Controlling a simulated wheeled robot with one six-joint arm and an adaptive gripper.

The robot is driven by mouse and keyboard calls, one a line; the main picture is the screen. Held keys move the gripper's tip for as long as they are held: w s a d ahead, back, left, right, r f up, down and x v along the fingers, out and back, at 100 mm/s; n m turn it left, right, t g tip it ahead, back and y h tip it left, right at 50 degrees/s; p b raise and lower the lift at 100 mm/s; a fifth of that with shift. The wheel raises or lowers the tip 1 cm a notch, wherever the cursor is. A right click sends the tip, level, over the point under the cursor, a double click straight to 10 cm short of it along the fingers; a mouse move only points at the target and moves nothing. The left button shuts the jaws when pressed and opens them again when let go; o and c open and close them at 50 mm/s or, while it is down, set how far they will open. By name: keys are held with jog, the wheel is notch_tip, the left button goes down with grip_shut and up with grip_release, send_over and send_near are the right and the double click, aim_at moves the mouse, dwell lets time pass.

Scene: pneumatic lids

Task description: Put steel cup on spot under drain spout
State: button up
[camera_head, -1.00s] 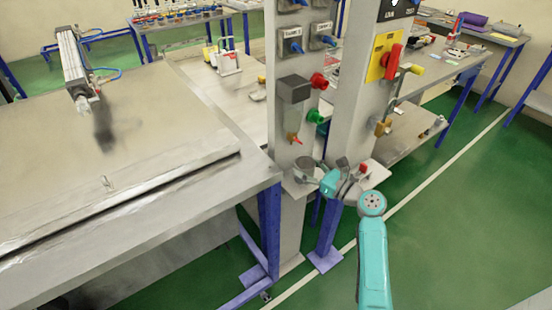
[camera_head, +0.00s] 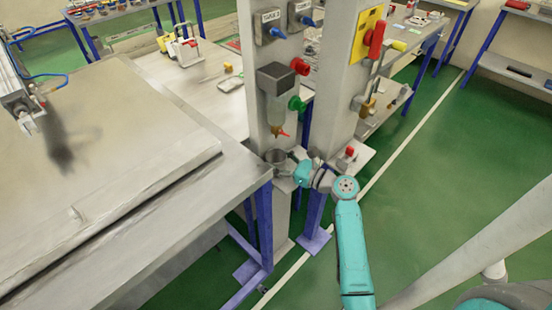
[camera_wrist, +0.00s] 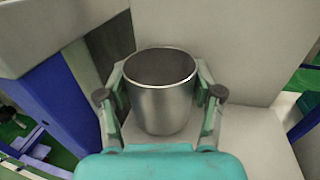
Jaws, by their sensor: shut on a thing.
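The steel cup (camera_wrist: 161,105) is upright between the two fingers of my gripper (camera_wrist: 160,80), which is shut on it. In the head view the cup (camera_head: 277,157) shows just below the drain spout (camera_head: 279,131), and my gripper (camera_head: 289,167) comes to it from the right. The spout has an orange-red tip and hangs under a clear bowl with a dark block above it. A pale ledge (camera_wrist: 240,140) lies below the cup. The spot itself is hidden, and I cannot tell whether the cup touches the ledge.
The grey post (camera_head: 254,100) with the spout stands behind the cup. A second post (camera_head: 337,90) with a yellow panel and red handle stands close at right. A large steel table (camera_head: 140,110) is at left. Green floor (camera_head: 430,170) is open at right.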

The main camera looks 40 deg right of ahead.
jog(key=shift+f, duration=0.1)
jog(key=o, duration=1.3)
